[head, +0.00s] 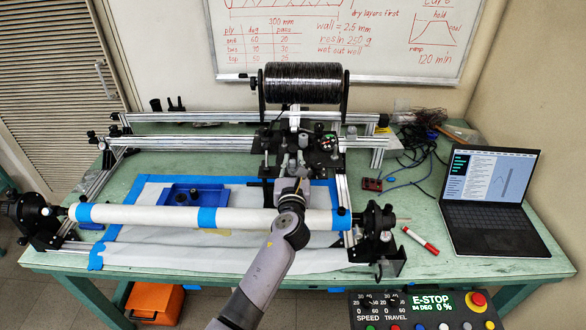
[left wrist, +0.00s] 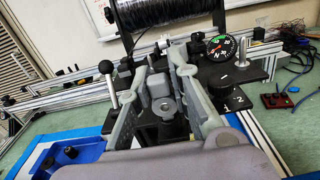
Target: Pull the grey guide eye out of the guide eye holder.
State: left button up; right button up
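The grey guide eye (left wrist: 166,104), a blocky piece with a round ring, shows between my left fingers in the left wrist view. It sits at the black carriage of the winder (head: 325,158); the guide eye holder is mostly hidden by the guide eye and my fingers. My left gripper (head: 293,165) reaches in over the white tube toward the carriage. In the left wrist view its two fingers (left wrist: 157,85) stand apart on either side of the guide eye, with gaps visible, so it looks open. My right gripper is not in view.
A spool of black tow (head: 303,84) sits above the carriage. A dial gauge (left wrist: 220,45) and metal posts stand close right of my fingers; a black-knobbed lever (left wrist: 108,85) stands left. The white tube (head: 150,214) lies in front. A blue tray (head: 193,194), laptop (head: 490,190) and red marker (head: 420,240) lie around.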

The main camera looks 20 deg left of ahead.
pick_arm(q)
jog(key=shift+c, duration=1.2)
jog(key=shift+c, duration=0.2)
